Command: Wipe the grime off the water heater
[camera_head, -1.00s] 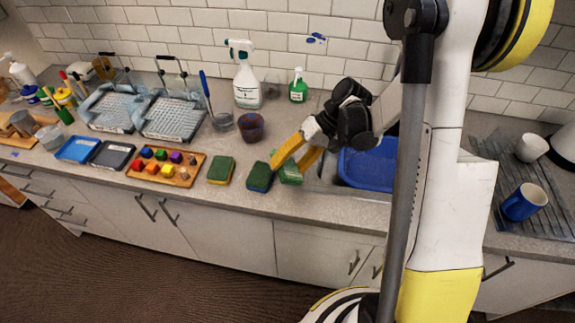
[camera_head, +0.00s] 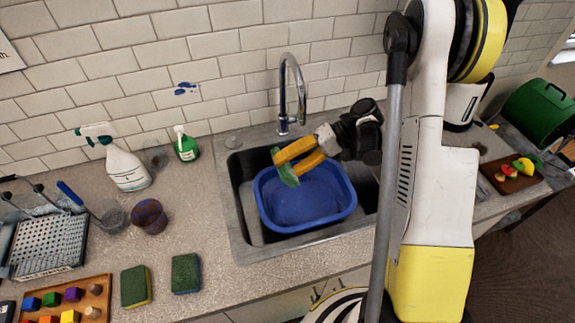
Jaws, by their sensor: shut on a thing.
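My gripper (camera_head: 292,158) is shut on a green cloth-like piece (camera_head: 287,177), which hangs from the yellow fingertips. It is over the left part of a blue basin (camera_head: 315,212) that sits in the sink. Whether the piece touches the basin's rim, I cannot tell. A white appliance (camera_head: 462,103) with a dark base stands at the right on the counter, partly hidden by my arm. It may be the water heater, but I cannot be sure. No grime can be made out on it.
A metal faucet (camera_head: 291,95) rises behind the sink. A white spray bottle (camera_head: 127,165) and a small green bottle (camera_head: 186,146) stand by the wall. A green bin (camera_head: 540,112) and food board (camera_head: 510,175) are at right.

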